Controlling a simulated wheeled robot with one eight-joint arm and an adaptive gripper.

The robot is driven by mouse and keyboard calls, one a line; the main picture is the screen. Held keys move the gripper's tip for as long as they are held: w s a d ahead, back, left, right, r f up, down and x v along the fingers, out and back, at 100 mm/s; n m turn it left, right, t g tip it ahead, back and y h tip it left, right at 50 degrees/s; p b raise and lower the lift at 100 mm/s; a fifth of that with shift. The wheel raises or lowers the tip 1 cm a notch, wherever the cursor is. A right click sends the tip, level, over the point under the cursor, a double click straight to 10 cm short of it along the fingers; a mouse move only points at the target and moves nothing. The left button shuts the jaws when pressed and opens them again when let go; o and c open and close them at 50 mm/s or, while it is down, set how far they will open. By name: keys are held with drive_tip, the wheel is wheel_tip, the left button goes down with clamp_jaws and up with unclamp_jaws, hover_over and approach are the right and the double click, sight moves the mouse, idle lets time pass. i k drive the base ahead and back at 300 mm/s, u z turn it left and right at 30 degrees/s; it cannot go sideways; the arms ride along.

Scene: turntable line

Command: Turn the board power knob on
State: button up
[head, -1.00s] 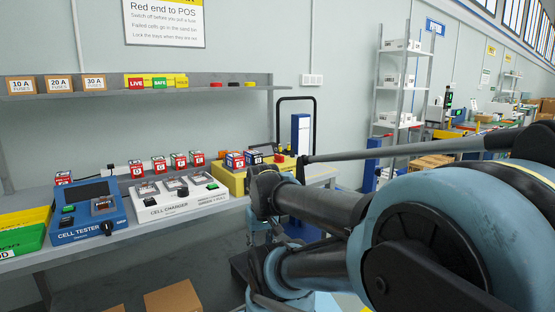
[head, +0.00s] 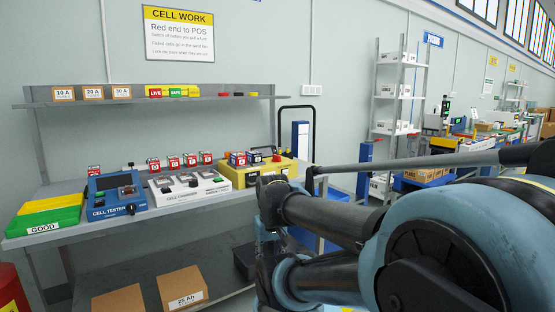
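No knob labelled as board power can be made out. A small black knob (head: 131,209) sits on the front right of the blue cell tester (head: 102,199), and I cannot tell what it switches. My arm fills the right of the head view, in front of the bench's right end. My gripper's fingers are not seen.
A green GOOD tray (head: 43,228) is at the bench's left end. A yellow case (head: 238,177) is at its right. Several red-and-white cells line the back. Cardboard boxes (head: 182,285) lie below. A shelf (head: 220,99) hangs above. Shelving (head: 408,100) stands farther right.

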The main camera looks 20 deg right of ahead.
sight(276, 158)
drive_tip(key=u, duration=0.25)
drive_tip(key=i, duration=1.05)
drive_tip(key=u, duration=0.2)
